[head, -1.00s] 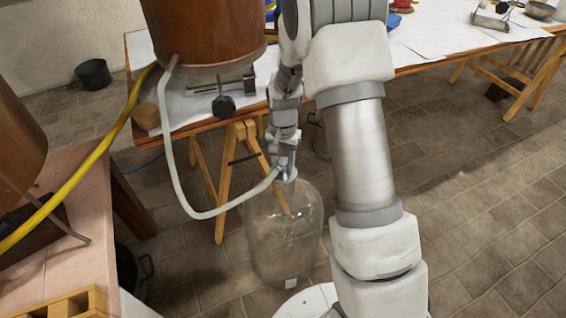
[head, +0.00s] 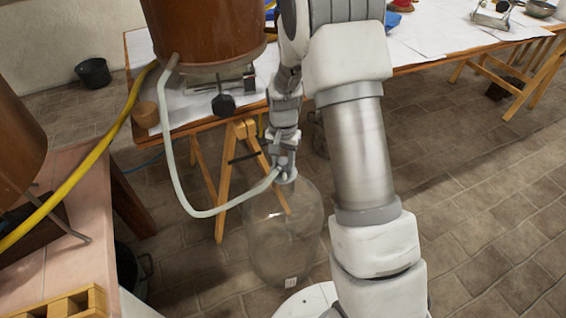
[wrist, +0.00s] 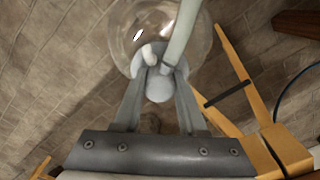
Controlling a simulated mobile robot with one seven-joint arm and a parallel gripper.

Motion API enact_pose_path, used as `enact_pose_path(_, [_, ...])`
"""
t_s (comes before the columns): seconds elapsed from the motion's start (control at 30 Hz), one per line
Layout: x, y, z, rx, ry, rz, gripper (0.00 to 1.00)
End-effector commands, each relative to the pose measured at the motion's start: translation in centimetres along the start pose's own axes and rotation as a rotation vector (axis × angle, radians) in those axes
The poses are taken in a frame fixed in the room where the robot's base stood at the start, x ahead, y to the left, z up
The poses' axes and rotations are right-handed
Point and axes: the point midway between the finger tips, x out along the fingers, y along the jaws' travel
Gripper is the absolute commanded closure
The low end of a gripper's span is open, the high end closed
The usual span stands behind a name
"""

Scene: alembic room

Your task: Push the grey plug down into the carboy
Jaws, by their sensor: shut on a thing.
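The clear glass carboy (head: 268,238) stands upright on the tiled floor; its round body also shows in the wrist view (wrist: 200,42). The grey plug (wrist: 158,88) is at the carboy's mouth, with a pale hose and a short white stub on its top. In the head view the plug (head: 289,179) is small and partly covered by my gripper (head: 282,164). My gripper, also in the wrist view (wrist: 160,68), is shut with its fingers on either side of the plug's top fittings. How deep the plug sits in the neck is hard to tell.
The pale hose (head: 180,195) loops left and up to a copper vessel (head: 205,30) on the table. A wooden trestle (head: 238,150) stands close behind the carboy. A yellow hose (head: 95,165) runs at left. Open floor (head: 480,230) lies right.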

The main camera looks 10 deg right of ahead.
Motion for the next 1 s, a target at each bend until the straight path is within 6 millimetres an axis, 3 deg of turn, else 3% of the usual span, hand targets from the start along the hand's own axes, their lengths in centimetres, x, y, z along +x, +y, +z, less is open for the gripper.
enact_pose_path(0.97, [0.42,-0.01,-0.01,0.000,0.000,0.000,1.00])
enact_pose_path(1.0, [0.42,-0.01,-0.01,0.000,0.000,0.000,0.52])
